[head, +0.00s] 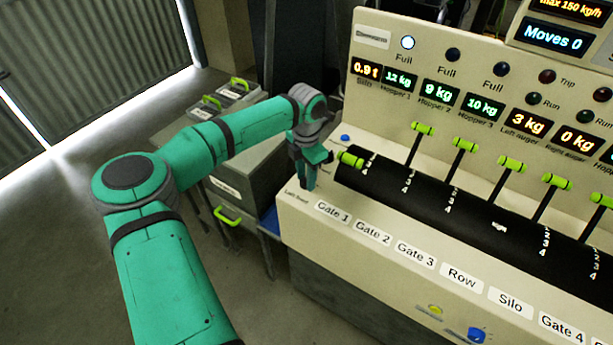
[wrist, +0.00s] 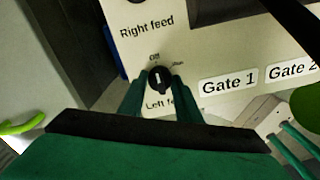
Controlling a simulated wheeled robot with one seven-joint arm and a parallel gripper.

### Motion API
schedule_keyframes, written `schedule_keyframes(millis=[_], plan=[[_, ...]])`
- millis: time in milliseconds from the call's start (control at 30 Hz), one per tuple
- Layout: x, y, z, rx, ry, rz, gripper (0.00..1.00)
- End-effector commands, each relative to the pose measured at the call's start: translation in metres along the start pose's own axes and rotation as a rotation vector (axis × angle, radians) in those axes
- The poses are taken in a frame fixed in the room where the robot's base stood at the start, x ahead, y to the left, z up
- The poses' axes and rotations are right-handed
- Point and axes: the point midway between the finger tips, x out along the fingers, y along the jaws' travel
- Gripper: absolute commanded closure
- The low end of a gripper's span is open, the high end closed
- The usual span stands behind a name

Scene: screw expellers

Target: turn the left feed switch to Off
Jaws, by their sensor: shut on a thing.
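The left feed switch (wrist: 158,78) is a small black rotary knob with a white pointer line, seen in the wrist view above its partly covered "Left feed" label. The "Off" mark is just above the knob and a second mark, small and hard to read, is at its upper right. The white line points up, roughly toward "Off". My gripper (wrist: 160,88) is shut on the knob, one green finger on each side. In the head view my gripper (head: 306,178) is at the panel's left end and hides the knob.
The "Right feed" label (wrist: 147,26) is above the switch in the wrist view. The Gate 1 label (head: 333,213) is just right of my gripper. A black lever panel (head: 470,205) with green-handled levers (head: 464,145) extends right. Grey cabinets (head: 240,175) stand behind my arm.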

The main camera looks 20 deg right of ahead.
Motion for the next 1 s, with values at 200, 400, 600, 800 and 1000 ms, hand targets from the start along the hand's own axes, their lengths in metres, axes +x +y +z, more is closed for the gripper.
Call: schedule_keyframes(millis=[200,400,600,800,1000], plan=[[-0.001,0.001,0.001,-0.015,-0.003,0.002,0.92],[-0.001,0.001,0.001,-0.015,-0.003,0.002,0.92],[-0.001,0.001,0.001,-0.014,-0.002,0.002,0.51],[-0.001,0.0,0.001,-0.014,-0.001,0.001,0.51],[-0.012,0.001,0.0,-0.014,-0.002,0.003,0.51]])
